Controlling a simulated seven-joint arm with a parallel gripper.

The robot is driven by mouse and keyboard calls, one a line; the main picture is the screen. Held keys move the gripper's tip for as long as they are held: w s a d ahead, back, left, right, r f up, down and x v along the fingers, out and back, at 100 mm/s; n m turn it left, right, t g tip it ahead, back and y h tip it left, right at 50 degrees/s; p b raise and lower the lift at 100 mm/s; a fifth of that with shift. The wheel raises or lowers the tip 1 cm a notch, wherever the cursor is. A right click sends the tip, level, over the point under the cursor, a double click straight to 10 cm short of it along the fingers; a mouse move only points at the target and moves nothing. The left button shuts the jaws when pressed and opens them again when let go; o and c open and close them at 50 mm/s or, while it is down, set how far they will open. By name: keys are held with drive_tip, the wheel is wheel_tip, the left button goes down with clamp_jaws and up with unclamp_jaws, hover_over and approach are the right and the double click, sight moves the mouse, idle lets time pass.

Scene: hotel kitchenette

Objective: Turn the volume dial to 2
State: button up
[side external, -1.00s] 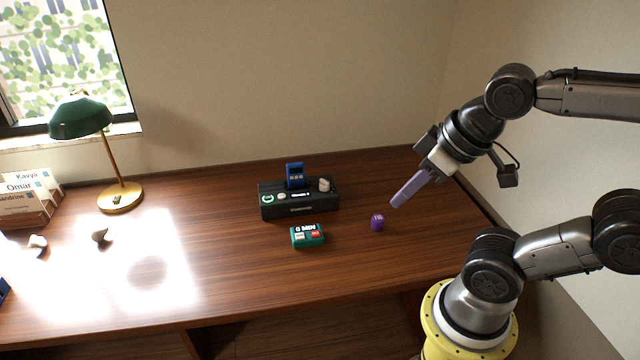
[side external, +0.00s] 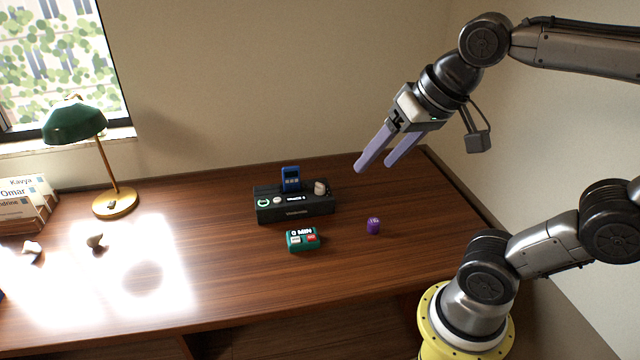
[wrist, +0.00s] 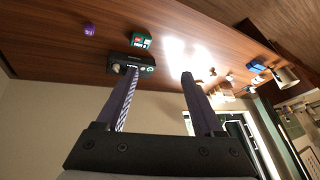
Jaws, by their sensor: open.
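The black radio-like box (side external: 295,204) stands on the desk near the back wall. Its light round knob (side external: 320,187) sits on top at the right end, with a small display on the front and a green-ringed control at the left. It also shows in the wrist view (wrist: 140,67), partly behind a finger. The display text is too small to read surely. My gripper (side external: 374,166) is open and empty, in the air to the right of the box and above it, touching nothing. Its two fingers also show in the wrist view (wrist: 161,75).
A blue device (side external: 291,178) stands upright at the box's top. A green timer (side external: 303,239) lies in front, and a purple die (side external: 373,226) to its right. A green lamp (side external: 75,122) and books (side external: 25,200) are at the left. The desk's middle front is clear.

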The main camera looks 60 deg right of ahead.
drive_tip(key=w+d+r+m, duration=0.1)
drive_tip(key=w+r+m, duration=0.2)
drive_tip(key=w, duration=0.2)
drive_tip(key=m+g, duration=0.6)
drive_tip(key=m, duration=0.5)
hover_over(320, 184)
wheel_tip(320, 184, down, 20)
drive_tip(key=f, duration=0.1)
wheel_tip(320, 184, down, 13)
drive_tip(key=shift+r, duration=0.1)
drive_tip(key=shift+c, duration=0.2)
clamp_jaws()
